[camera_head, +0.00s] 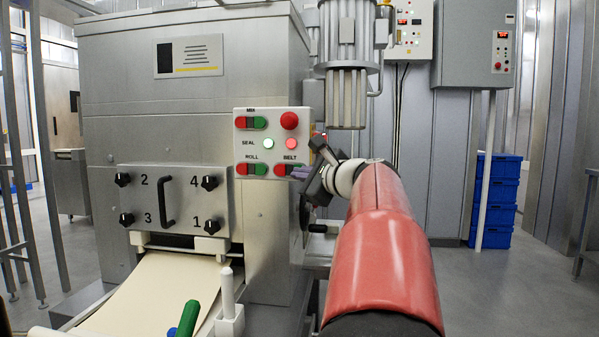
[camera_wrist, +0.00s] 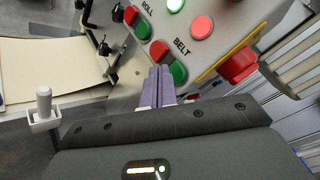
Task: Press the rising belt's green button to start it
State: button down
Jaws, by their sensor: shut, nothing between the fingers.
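The control panel (camera_head: 272,130) has a red and green button pair marked BELT. In the wrist view, the BELT green button (camera_wrist: 179,71) shows beside my gripper's fingertips, with the BELT red button (camera_wrist: 159,50) just beyond them. My gripper (camera_wrist: 160,70) is shut and empty, its two purple fingers together and pointing at the panel. The fingertips overlap the green button's left edge in that view; I cannot tell whether they touch it. In the head view, my gripper (camera_head: 297,173) covers most of the BELT green button, while the BELT red button (camera_head: 279,169) is clear.
The ROLL green button (camera_wrist: 142,28) and ROLL red button (camera_wrist: 131,15) are close by. A large red button (camera_wrist: 239,66) sticks out from the panel. A green light (camera_head: 268,143) and a red light (camera_head: 292,143) glow. A dough sheet (camera_head: 155,292) lies below the numbered plate (camera_head: 175,202).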

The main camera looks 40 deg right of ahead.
jog(key=shift+w, duration=0.1)
jog(key=shift+w+d, duration=0.2)
jog(key=shift+d, duration=0.1)
jog(key=shift+w+d+p, duration=0.25)
jog(key=shift+d+p, duration=0.1)
dwell(0.8)
jog(key=shift+s+a, duration=0.1)
jog(key=shift+a, duration=0.05)
jog(key=shift+s+a+b, duration=0.4)
jog(key=shift+s+a, duration=0.05)
jog(key=shift+a, duration=0.05)
jog(key=s+a+b, duration=0.1)
jog(key=s+a, duration=0.2)
jog(key=shift+s+a+b, duration=0.1)
jog(key=shift+a+b, duration=0.2)
jog(key=shift+a, duration=0.1)
dwell(0.9)
